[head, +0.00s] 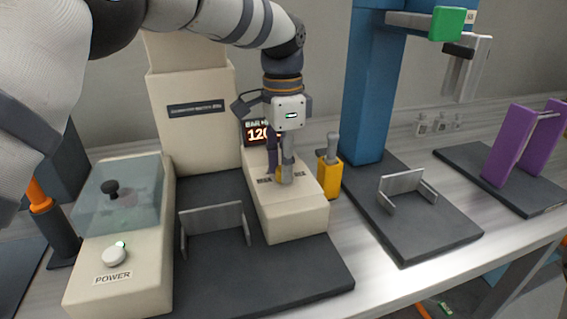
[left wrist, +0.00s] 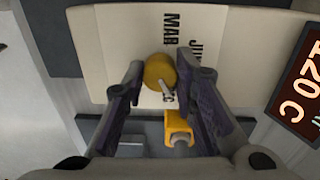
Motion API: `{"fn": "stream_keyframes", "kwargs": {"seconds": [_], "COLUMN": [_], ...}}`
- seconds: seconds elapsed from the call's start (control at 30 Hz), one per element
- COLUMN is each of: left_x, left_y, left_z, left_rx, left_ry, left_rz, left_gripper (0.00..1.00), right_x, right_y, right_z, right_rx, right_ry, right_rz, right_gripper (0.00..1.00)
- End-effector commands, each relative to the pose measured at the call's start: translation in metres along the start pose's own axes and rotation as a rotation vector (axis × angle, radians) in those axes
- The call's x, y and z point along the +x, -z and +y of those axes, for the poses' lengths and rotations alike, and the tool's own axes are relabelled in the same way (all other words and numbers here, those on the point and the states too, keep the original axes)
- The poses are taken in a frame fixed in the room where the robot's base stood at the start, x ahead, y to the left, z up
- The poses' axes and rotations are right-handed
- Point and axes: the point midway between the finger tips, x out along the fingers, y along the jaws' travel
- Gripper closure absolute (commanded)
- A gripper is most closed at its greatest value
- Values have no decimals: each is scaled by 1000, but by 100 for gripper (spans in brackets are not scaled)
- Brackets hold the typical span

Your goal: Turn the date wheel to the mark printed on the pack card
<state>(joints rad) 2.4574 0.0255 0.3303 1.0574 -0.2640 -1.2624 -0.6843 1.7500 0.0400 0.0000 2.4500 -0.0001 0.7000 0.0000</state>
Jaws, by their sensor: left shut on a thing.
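The date wheel is a small yellow knob (left wrist: 157,68) with a pale pointer, on the cream panel (head: 302,209). Printed month marks, "MAR" and one starting "JU", show beside it in the left wrist view. The pointer aims toward the lower right there, near a partly hidden mark. My left gripper (head: 281,171) reaches down onto the panel, its fingers (left wrist: 164,88) on either side of the wheel and shut on it. In the head view the fingers hide most of the wheel. I cannot make out a pack card. My right gripper is not in view.
A lit display (head: 259,133) stands behind the panel. A yellow block with a grey top (head: 330,177) stands close to its right. A cream box with a clear cover and a POWER knob (head: 114,257) is at left. A blue column (head: 371,90) rises at right.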

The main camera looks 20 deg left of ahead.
Motion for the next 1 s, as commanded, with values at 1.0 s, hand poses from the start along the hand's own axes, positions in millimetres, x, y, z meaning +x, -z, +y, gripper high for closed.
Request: {"fn": "stream_keyframes", "kwargs": {"seconds": [1.0], "left_x": [0], "left_y": [0], "left_z": [0], "left_rx": [220], "left_ry": [0], "left_rz": [-5], "left_gripper": [100], "right_x": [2], "right_y": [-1], "right_z": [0], "right_rx": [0], "right_ry": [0], "right_rz": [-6], "right_gripper": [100]}}
